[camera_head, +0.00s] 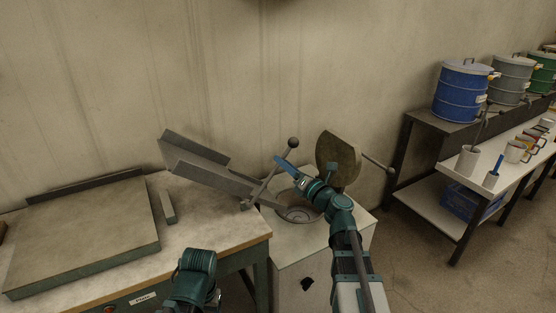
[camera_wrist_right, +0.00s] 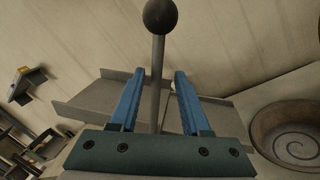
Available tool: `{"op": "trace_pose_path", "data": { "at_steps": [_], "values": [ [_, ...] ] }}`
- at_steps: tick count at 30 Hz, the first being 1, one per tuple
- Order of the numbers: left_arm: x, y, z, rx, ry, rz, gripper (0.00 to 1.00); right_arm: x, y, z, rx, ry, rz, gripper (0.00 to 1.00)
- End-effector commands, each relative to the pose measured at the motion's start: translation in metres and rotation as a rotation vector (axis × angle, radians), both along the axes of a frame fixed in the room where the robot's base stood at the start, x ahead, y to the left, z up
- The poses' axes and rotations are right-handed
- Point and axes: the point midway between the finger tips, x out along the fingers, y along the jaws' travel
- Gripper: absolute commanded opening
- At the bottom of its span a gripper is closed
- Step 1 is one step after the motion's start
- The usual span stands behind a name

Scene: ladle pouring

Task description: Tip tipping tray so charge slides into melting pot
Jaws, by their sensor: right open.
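The grey tipping tray (camera_head: 200,165) slopes down to the right, its low end beside the melting pot (camera_head: 299,214); I see no charge in it. Its lever has a dark ball knob (camera_head: 293,143), seen close up in the right wrist view (camera_wrist_right: 160,15). My right gripper (camera_head: 281,160) is open at the lever. In the wrist view its blue fingers (camera_wrist_right: 157,75) stand on either side of the rod, with gaps showing. The round pot shows at the right there (camera_wrist_right: 295,132). Part of my left arm shows at the bottom of the head view, without its fingers.
A round lid (camera_head: 338,160) stands raised behind the pot. A small grey bar (camera_head: 168,207) lies on the workbench (camera_head: 205,220), near a large flat plate (camera_head: 80,230). Drums (camera_head: 462,92) and a shelf with cups (camera_head: 513,151) stand right.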

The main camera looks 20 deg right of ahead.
Motion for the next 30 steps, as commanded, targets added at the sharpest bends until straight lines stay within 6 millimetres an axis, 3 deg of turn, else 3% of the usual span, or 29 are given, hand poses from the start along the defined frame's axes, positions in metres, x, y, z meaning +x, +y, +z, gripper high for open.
{"op": "trace_pose_path", "data": {
  "at_steps": [1, 3, 12, 18, 30],
  "values": [
    [0.000, 0.000, -0.003, 0.000, 0.000, 0.000, 0.69, -0.016, -0.004, -0.004, -0.001, 0.001, -0.004, 0.47],
    [0.000, 0.000, -0.005, 0.000, 0.000, 0.000, 0.69, -0.030, -0.010, -0.005, -0.001, 0.001, -0.004, 0.47],
    [0.000, 0.000, -0.011, 0.000, 0.000, 0.000, 0.69, -0.073, -0.028, -0.011, 0.000, 0.001, -0.004, 0.47],
    [0.000, 0.000, -0.012, 0.000, 0.000, 0.000, 0.69, -0.083, -0.033, -0.012, 0.000, 0.001, -0.002, 0.47],
    [0.000, 0.000, -0.012, 0.000, 0.000, 0.000, 0.69, -0.083, -0.033, -0.012, 0.000, 0.001, -0.002, 0.47]
  ]
}}
